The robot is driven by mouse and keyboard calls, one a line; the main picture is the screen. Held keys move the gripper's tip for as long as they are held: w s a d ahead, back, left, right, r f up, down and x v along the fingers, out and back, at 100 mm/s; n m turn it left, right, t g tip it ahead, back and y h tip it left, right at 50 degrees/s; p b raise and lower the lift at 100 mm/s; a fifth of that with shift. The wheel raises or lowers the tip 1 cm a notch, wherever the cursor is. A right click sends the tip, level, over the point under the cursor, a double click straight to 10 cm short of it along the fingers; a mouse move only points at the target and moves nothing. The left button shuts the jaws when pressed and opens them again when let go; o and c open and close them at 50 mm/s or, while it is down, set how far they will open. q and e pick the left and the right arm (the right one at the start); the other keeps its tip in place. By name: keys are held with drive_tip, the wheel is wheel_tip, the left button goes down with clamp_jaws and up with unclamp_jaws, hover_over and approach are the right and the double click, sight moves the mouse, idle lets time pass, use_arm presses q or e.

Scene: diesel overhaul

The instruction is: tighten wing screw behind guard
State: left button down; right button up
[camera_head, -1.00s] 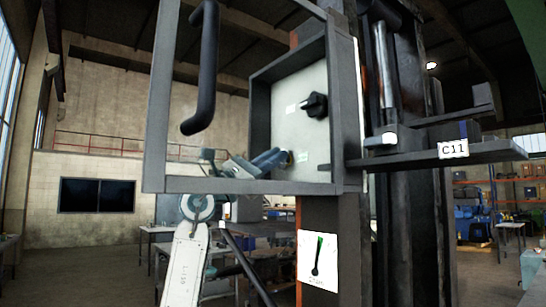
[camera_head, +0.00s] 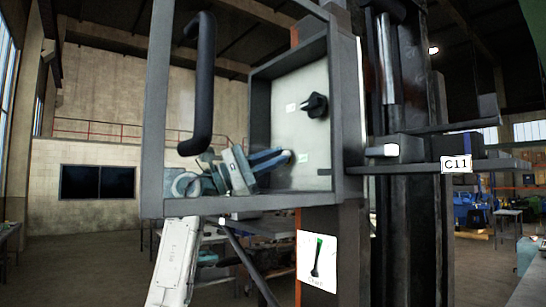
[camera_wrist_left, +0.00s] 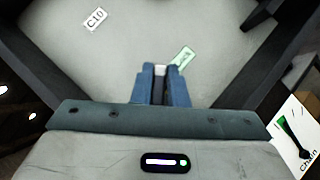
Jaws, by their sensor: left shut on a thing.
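The open-fronted grey box (camera_head: 252,120) on the column has a pale back panel (camera_head: 312,145). My left gripper (camera_head: 286,157) reaches inside it, low on the panel, behind the dark frame with a black handle (camera_head: 205,85). In the left wrist view its blue fingers (camera_wrist_left: 162,78) are close together around a small pale part (camera_wrist_left: 160,69), seemingly the wing screw; the fingers hide most of it. A green-marked label (camera_wrist_left: 184,57) is just right of the fingertips. A black knob (camera_head: 315,105) sits higher on the panel, clear of the gripper. My right gripper is out of view.
A shelf (camera_head: 430,167) with a C11 tag (camera_head: 456,164) juts out right. A sign with a green-black picture (camera_head: 310,258) hangs below.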

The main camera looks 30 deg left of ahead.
use_arm(q)
drive_tip(key=m+g+p, duration=0.1)
drive_tip(key=m+p, duration=0.1)
drive_tip(key=m+g+p, duration=0.1)
drive_tip(key=m+p, duration=0.1)
drive_tip(key=shift+r+g, duration=0.3)
drive_tip(key=shift+r, duration=0.1)
drive_tip(key=shift+f+m+y, duration=0.15)
drive_tip(key=shift+m+y, duration=0.25)
drive_tip(key=shift+f+g, duration=0.2)
drive_tip(key=shift+g, duration=0.1)
drive_tip(key=r+m+g+y+p, duration=0.1)
drive_tip(key=m+p, duration=0.1)
drive_tip(key=p, duration=0.2)
drive_tip(key=c, duration=1.6)
unclamp_jaws()
drive_tip(key=shift+f+m, duration=0.3)
drive_tip(key=shift+f, duration=0.2)
drive_tip(key=shift+c, duration=0.2)
drive_tip(key=o, duration=0.3)
drive_tip(key=shift+o, duration=0.4)
drive_tip(key=shift+w, duration=0.1)
